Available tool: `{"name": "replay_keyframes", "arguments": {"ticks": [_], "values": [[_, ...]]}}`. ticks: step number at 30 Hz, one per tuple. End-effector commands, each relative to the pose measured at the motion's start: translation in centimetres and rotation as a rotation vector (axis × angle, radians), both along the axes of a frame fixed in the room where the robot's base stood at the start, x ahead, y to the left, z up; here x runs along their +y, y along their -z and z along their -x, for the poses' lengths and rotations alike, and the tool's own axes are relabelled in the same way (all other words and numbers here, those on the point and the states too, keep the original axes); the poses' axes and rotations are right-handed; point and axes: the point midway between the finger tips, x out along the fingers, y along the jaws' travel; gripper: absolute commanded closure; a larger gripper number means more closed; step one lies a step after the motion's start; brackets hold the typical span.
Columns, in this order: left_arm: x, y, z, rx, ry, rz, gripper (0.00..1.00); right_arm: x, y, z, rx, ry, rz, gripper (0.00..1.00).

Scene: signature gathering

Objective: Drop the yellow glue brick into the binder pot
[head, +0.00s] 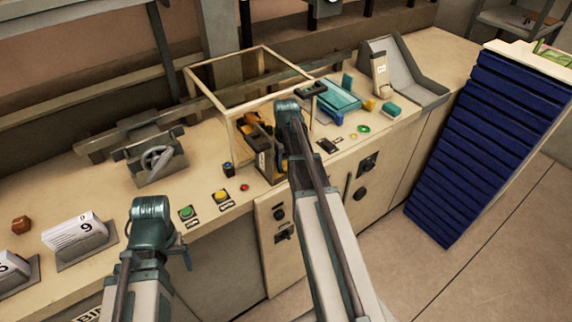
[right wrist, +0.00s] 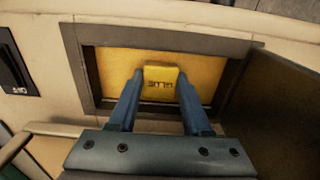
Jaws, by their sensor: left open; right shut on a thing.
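The yellow glue brick (right wrist: 160,78), marked "GLUE", is held between the two blue fingers of my right gripper (right wrist: 162,92) in the right wrist view. Behind it in that view is a dark-framed rectangular opening with a yellow inside, which looks like the binder pot (right wrist: 84,62). The brick appears over the opening; I cannot tell how far it is from the yellow surface. In the head view my right arm reaches to a dark box beside the clear-walled frame, and hides the brick. My left gripper (head: 186,252) is open and empty before the counter's front edge.
A dark panel (right wrist: 282,85) stands along the opening's right side in the right wrist view. On the counter are a clear-walled frame (head: 226,88), a clamp with a wheel (head: 155,160), buttons (head: 187,213) and a teal tray (head: 340,95). Blue stacked trays (head: 500,110) stand at right.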

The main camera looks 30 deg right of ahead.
Motion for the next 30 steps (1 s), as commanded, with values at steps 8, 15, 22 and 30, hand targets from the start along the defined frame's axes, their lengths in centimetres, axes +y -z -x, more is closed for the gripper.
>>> {"name": "replay_keyframes", "arguments": {"ticks": [8, 15, 22, 30], "values": [[0.0, 0.0, 0.0, 0.000, 0.000, 0.000, 0.16, 0.0, 0.0, 0.0, 0.000, 0.000, 0.000, 0.21], [0.0, -0.1, 0.0, 0.000, 0.000, 0.000, 0.16, 0.0, -0.1, 0.0, 0.000, 0.000, 0.000, 0.21], [0.0, -1.0, 0.0, 0.000, 0.000, 0.000, 0.16, 0.0, -0.9, 0.0, 0.000, 0.000, 0.000, 0.21], [0.0, -4.1, 0.0, 0.000, 0.001, 0.000, 0.16, 0.0, -4.1, 0.0, 0.000, 0.000, 0.000, 0.21]]}}
